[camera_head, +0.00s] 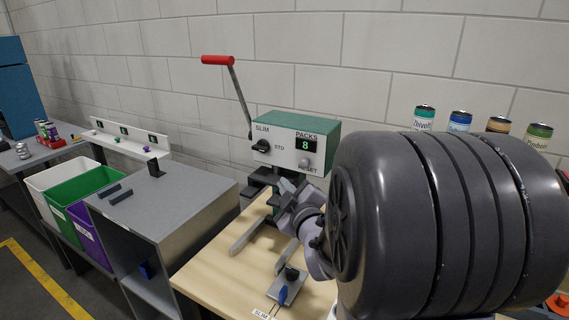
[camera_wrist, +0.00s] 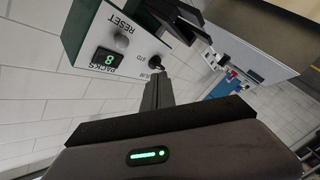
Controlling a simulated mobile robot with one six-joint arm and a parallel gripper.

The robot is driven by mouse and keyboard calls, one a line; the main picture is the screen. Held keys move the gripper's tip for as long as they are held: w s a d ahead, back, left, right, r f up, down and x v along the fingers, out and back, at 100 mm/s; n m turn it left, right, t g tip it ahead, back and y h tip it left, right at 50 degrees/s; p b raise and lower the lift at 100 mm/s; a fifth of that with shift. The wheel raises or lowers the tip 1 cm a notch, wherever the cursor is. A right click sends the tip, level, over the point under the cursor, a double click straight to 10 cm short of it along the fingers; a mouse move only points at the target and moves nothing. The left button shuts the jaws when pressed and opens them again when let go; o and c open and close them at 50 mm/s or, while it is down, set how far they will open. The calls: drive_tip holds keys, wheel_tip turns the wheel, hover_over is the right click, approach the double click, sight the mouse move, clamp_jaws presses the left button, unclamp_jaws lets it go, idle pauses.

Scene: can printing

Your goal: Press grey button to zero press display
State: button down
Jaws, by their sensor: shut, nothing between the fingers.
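The press (camera_head: 292,143) has a green top and a white front panel, and stands on a wooden table against the wall. Its display (camera_head: 306,145) reads 8 under the word PACKS. The round grey button (camera_head: 304,163) sits below the display, above the word RESET. In the wrist view the display (camera_wrist: 107,60) and grey button (camera_wrist: 122,41) appear turned over, both unobstructed. My gripper (camera_head: 286,186) is shut and empty, below and in front of the panel. In the wrist view its closed fingers (camera_wrist: 159,80) point toward the panel, apart from the button.
A black SLIM/STD knob (camera_head: 262,146) is on the panel's left, with a red-handled lever (camera_head: 217,60) above. Several cans (camera_head: 459,121) stand at the right. A grey cabinet (camera_head: 170,200) stands left.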

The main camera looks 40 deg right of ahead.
sight(300, 165)
drive_tip(key=w+d+p, duration=0.1)
drive_tip(key=w+d, duration=0.2)
drive_tip(key=d, duration=0.4)
drive_tip(key=shift+d+p, duration=0.15)
drive_tip(key=shift+p, duration=0.15)
idle(1.7)
drive_tip(key=shift+w+d+b, duration=0.15)
drive_tip(key=shift+d+b, duration=0.2)
drive_tip(key=shift+b, duration=0.05)
drive_tip(key=shift+w+d, duration=0.35)
drive_tip(key=shift+d, duration=0.5)
idle(0.8)
drive_tip(key=shift+a, duration=0.1)
drive_tip(key=shift+s+a+b, duration=0.25)
drive_tip(key=shift+a+b, duration=0.2)
drive_tip(key=shift+a, duration=0.15)
drive_tip(key=shift+s+a+b, duration=0.25)
drive_tip(key=shift+a+b, duration=0.2)
drive_tip(key=shift+a, duration=0.1)
